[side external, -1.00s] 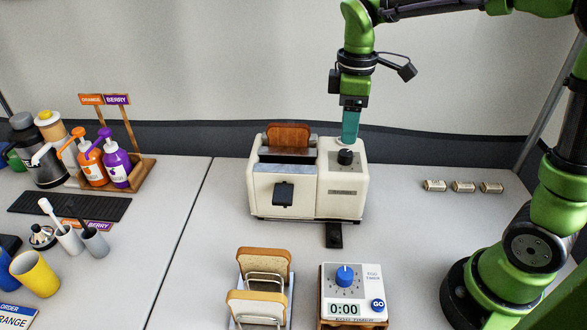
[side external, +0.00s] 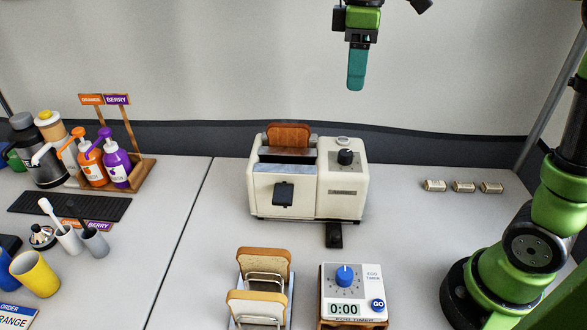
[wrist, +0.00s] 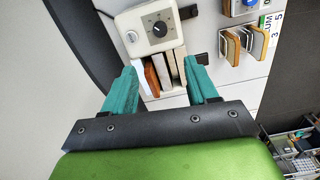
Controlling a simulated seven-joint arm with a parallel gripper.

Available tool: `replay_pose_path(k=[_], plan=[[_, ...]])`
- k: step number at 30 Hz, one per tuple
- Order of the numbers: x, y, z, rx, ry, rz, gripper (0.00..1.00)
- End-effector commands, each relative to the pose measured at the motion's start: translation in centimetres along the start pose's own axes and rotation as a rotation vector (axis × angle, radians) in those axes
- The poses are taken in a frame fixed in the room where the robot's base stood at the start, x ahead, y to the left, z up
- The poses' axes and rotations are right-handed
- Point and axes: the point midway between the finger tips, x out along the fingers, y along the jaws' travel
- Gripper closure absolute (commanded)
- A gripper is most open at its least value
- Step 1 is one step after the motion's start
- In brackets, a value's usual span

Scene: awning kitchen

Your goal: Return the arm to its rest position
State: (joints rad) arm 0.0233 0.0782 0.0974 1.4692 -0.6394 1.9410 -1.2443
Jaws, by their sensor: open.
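My gripper (side external: 356,72) hangs in the air above the right end of the toaster, with its teal fingers pointing down and nothing between them. In the wrist view my gripper (wrist: 160,90) has its two teal fingers spread apart. The cream toaster (side external: 342,195) stands below on the table, clear of the fingers. A brown toast slice (side external: 288,135) sticks up out of the toaster. In the wrist view the toaster (wrist: 145,20) shows its dark dial, with slice edges visible beyond it between the fingers.
A bread rack (side external: 238,300) with slices and an egg timer (side external: 350,308) reading 0:00 stand in front. Orange (side external: 93,168) and purple (side external: 117,167) pump bottles stand at the left. Several small blocks (side external: 464,187) lie at the right. The air around my gripper is free.

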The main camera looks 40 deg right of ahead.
Motion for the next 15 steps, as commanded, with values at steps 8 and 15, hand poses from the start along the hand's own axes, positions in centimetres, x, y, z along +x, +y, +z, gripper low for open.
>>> replay_pose_path(k=[8, 15], plan=[[2.9, 0.1, 0.1, 0.269, 0.085, 0.046, 0.42], [5.8, -3.7, 3.8, 0.697, 0.353, 0.028, 0.42]])
